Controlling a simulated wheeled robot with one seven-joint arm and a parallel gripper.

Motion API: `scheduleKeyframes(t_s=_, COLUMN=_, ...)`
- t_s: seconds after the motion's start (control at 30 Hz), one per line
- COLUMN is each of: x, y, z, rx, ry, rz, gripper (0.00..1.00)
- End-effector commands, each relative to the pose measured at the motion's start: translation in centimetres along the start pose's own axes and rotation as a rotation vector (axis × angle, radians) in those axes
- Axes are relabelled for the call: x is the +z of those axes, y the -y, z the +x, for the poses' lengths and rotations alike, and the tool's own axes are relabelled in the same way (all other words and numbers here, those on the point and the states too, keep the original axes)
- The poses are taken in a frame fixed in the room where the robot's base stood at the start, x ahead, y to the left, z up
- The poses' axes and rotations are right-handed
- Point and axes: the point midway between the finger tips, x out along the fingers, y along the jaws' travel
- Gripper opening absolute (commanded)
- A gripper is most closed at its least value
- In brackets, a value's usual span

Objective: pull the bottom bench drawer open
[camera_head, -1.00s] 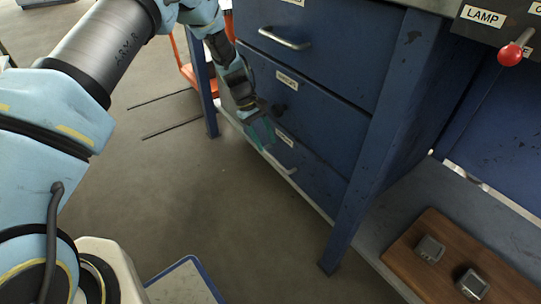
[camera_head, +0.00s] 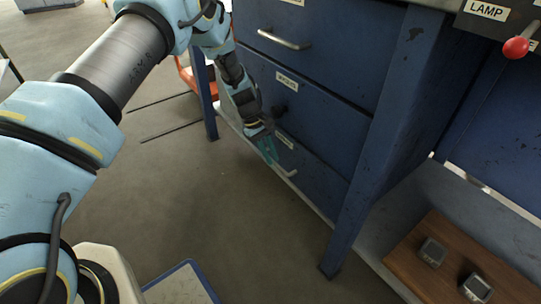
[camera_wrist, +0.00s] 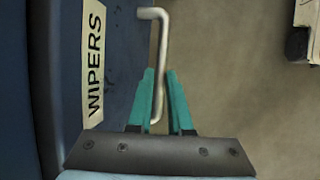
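The bottom bench drawer (camera_head: 318,178) is a dark blue front, flush with the bench. Its pale bar handle (camera_head: 291,173) is partly hidden by my gripper (camera_head: 270,151). In the wrist view the drawer's label reads WIPERS (camera_wrist: 94,65), beside the bent bar handle (camera_wrist: 161,45). The two teal fingers of my gripper (camera_wrist: 160,75) stand on either side of the handle's lower part, with narrow gaps showing beside the bar. My gripper looks open around the handle; firm contact does not show.
Above are the middle drawer (camera_head: 315,112) and the top drawer (camera_head: 335,60). A blue bench leg (camera_head: 362,180) stands to the right. A wooden board (camera_head: 440,262) with two grey blocks lies on the lower shelf. The floor (camera_head: 215,205) before the drawers is clear.

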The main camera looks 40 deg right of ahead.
Motion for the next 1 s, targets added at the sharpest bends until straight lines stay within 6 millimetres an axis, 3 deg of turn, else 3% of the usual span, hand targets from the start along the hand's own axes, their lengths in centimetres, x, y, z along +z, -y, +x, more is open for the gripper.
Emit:
scheduleKeyframes(t_s=0.13, x=0.0, y=0.0, z=-0.02, rx=0.0, ry=0.0, rz=0.0, gripper=0.0)
scheduleKeyframes(t_s=1.0, x=-0.02, y=-0.03, z=-0.05, rx=0.001, ry=-0.001, rz=0.0, gripper=0.0)
